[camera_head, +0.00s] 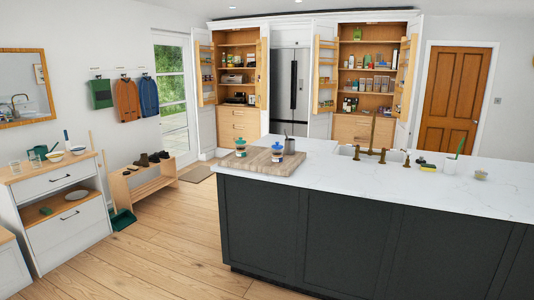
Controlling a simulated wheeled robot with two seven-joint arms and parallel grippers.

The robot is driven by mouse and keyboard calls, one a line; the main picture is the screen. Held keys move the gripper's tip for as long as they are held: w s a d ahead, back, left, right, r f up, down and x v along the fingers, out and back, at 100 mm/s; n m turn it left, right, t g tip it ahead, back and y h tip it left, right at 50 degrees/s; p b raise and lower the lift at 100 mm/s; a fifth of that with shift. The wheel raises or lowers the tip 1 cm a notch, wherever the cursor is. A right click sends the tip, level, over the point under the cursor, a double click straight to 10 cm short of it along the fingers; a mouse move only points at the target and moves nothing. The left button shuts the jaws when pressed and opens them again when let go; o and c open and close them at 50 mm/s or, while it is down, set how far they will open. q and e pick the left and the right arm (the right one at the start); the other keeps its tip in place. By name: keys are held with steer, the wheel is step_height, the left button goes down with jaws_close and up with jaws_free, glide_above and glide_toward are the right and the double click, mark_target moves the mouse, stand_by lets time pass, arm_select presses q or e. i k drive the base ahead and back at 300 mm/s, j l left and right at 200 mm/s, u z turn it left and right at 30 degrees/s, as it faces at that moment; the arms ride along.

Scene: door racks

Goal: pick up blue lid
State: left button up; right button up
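A small jar (277,156) with a blue lid (277,146) on top stands on a wooden board (262,164) at the left end of the kitchen island. A second small jar (240,151) with a green-teal lid (240,141) stands on the same board, to the left. Both are small and far off, so fine detail is unclear. Neither of my grippers shows in this view.
The island (350,178) has a white top and dark panels. A metal cup (289,145) stands behind the blue-lidded jar. Brass taps and a sink (348,151) lie to the right.

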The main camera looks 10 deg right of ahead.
mark_target(277, 147)
steer(key=i+j+z, duration=0.35)
steer(key=i+j, duration=0.15)
steer(key=i, duration=0.45)
steer(key=i+j+z, duration=0.35)
steer(key=i+j, duration=0.45)
steer(key=j+z, duration=0.1)
steer(key=j, duration=0.35)
steer(key=k+j, duration=0.1)
steer(key=j, duration=0.4)
steer(key=j+z, duration=0.15)
steer(key=j, duration=0.3)
steer(key=k+j+z, duration=0.1)
steer(key=j, duration=0.35)
steer(key=k, duration=0.05)
